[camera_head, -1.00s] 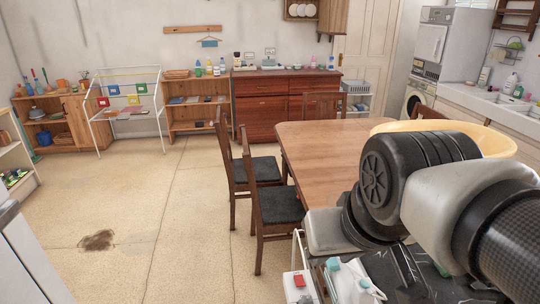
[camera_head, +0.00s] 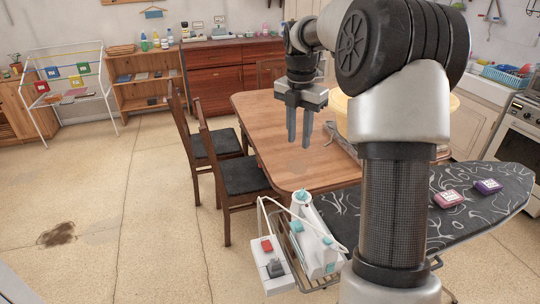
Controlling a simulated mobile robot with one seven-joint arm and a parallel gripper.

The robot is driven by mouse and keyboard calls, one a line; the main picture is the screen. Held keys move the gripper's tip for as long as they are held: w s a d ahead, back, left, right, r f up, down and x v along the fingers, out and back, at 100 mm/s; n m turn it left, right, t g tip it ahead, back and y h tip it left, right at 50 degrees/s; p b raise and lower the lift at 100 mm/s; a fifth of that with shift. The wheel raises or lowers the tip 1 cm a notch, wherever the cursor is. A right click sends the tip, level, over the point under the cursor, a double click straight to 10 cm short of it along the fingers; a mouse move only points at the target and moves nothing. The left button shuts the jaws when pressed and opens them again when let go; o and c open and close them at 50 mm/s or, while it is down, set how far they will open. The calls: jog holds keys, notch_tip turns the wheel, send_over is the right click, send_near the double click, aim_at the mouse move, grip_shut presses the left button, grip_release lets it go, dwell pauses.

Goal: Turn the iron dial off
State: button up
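The white iron (camera_head: 318,238) with teal parts sits on the wire rest at the near left end of the ironing board. Several small teal parts show on it, and I cannot tell which is the dial. My gripper (camera_head: 299,143) hangs above the near part of the wooden table in the picture, fingers pointing down, well above the iron. Its two fingers are a little apart with nothing between them. My arm hides part of the ironing board (camera_head: 478,227).
A white box with a red switch (camera_head: 266,246) and a black plug sits left of the iron, with a white cord. Pink (camera_head: 448,198) and purple (camera_head: 488,187) boxes lie on the board. A wooden table (camera_head: 262,115) and chairs (camera_head: 245,177) stand behind.

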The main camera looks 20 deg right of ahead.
jog(key=w+d+f+n, duration=0.2)
jog(key=d+f+n, duration=0.1)
jog(key=d+f, duration=0.1)
send_near(302, 191)
jog(key=shift+g+y, duration=0.3)
jog(key=f, duration=0.8)
jog(key=shift+w+d+p, duration=0.25)
jog(key=shift+d+p, duration=0.05)
grip_shut()
